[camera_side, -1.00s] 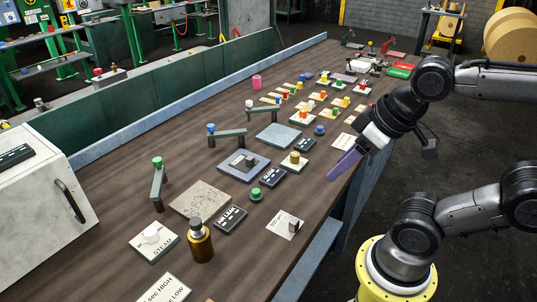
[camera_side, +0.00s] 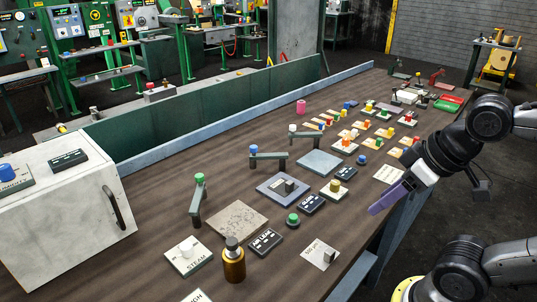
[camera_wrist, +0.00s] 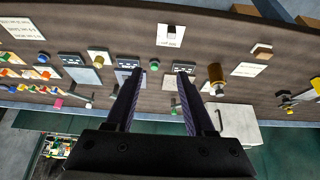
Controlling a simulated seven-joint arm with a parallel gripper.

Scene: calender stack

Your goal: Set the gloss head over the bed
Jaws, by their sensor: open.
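Three small posts with grey arms stand along the bench: a green-topped one (camera_side: 199,201), a blue-topped one (camera_side: 267,157) and a white-topped one (camera_side: 304,135). In front of them lie a speckled plate (camera_side: 236,218), a blue-grey plate (camera_side: 270,189) with a dark block (camera_side: 290,185) on it, and a bare pale grey-blue plate (camera_side: 318,161). I cannot tell which is the gloss head or the bed, as the labels are too small. My gripper (camera_side: 376,209) is empty and above the bench's near edge, apart from everything. In the wrist view my gripper (camera_wrist: 160,74) has its fingers spread.
A brown bottle (camera_side: 234,262), a white STEAM knob plate (camera_side: 188,255), a green button (camera_side: 292,220) and a gold knob (camera_side: 335,187) stand along the near side. A white cabinet (camera_side: 70,215) is at the left. Several coloured pegs and cards crowd the far part.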

